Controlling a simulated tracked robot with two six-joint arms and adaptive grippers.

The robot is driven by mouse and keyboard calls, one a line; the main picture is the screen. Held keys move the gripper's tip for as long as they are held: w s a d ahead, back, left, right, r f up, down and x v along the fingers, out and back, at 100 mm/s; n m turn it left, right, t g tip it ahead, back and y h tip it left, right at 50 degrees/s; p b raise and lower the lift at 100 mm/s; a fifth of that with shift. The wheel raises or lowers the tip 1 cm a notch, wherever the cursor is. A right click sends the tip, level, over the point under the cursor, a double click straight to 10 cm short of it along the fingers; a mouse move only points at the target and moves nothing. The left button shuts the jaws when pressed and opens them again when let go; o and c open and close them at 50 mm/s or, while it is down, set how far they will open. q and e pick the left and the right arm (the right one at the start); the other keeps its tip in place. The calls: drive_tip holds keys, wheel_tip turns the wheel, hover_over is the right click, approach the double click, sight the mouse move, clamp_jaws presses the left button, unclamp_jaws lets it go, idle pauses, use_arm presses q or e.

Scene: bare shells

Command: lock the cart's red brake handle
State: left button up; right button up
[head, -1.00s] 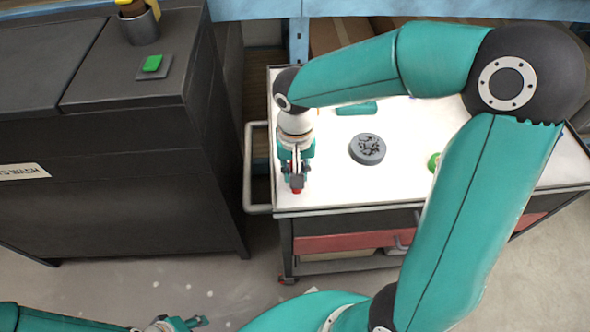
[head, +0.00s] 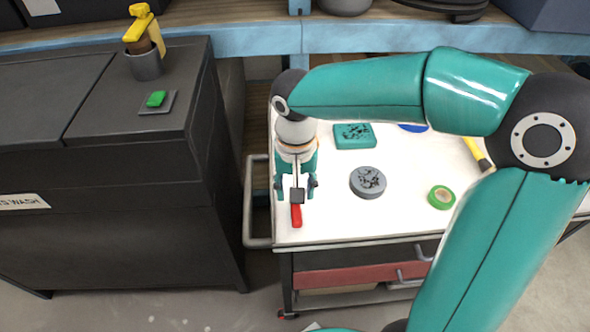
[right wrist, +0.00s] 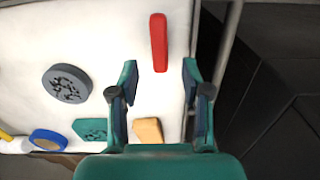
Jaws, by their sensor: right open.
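The red brake handle (head: 297,216) is a short bar near the front left corner of the cart's white top (head: 340,220). It points toward the cart's front edge, and its rear end is partly covered by my gripper in the head view. My right gripper (head: 297,190) is open and empty, just behind and above the handle. In the right wrist view the red handle (right wrist: 159,42) lies ahead of the open fingers (right wrist: 160,70), roughly centred between them and apart from both. My left gripper is out of view.
On the cart are a grey disc (head: 368,182), a teal block (head: 354,136), a green tape roll (head: 441,197) and an orange block (right wrist: 148,130). A grey side rail (head: 256,242) runs along the left. A dark cabinet (head: 110,225) stands left of the cart.

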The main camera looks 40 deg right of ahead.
sight(295, 206)
wheel_tip(295, 206, up, 6)
idle(0.7)
